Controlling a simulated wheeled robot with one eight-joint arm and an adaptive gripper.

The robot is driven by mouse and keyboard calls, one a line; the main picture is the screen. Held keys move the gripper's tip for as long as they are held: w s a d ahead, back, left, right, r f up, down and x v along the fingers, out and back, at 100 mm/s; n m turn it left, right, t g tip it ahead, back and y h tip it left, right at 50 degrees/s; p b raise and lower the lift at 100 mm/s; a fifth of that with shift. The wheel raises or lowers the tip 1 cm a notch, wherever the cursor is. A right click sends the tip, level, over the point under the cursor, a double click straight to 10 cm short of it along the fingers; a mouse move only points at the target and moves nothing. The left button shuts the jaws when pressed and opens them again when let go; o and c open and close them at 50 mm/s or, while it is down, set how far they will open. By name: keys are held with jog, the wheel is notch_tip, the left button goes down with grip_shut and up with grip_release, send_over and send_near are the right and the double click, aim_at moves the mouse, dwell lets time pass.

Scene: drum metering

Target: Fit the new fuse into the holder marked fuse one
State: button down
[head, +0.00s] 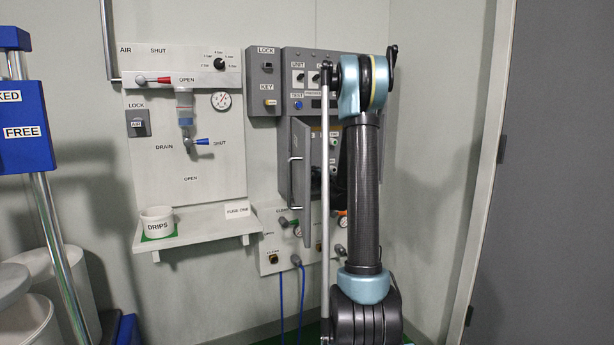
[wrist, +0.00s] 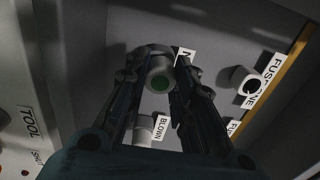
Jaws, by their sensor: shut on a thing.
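In the wrist view my gripper (wrist: 157,78) is shut on a pale grey cylinder with a green end, the new fuse (wrist: 161,67). A label starting with N (wrist: 187,54) shows partly behind it. I cannot tell whether the fuse still touches a seat behind it. The holder marked fuse one (wrist: 242,78) is a pale ring with a dark mouth, to the right of my gripper and apart from it. Its mouth looks empty. Its label (wrist: 266,78) is beside it. In the head view my arm hides the gripper and the fuse.
A pale cylinder (wrist: 144,130) by the BLOWN label (wrist: 161,127) sits between my fingers, lower in the wrist view. A yellow edge (wrist: 298,48) runs along the right. In the head view the grey cabinet door (head: 301,175) stands open beside my arm. A DRIPS cup (head: 157,223) stands on the shelf.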

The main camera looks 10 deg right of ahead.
jog(key=shift+v, duration=2.5)
jog(key=shift+v, duration=1.95)
jog(key=shift+r, duration=0.1)
notch_tip(320, 180, up, 13)
jog(key=shift+w, duration=0.45)
jog(key=shift+a, duration=0.1)
jog(key=shift+x, duration=2.85)
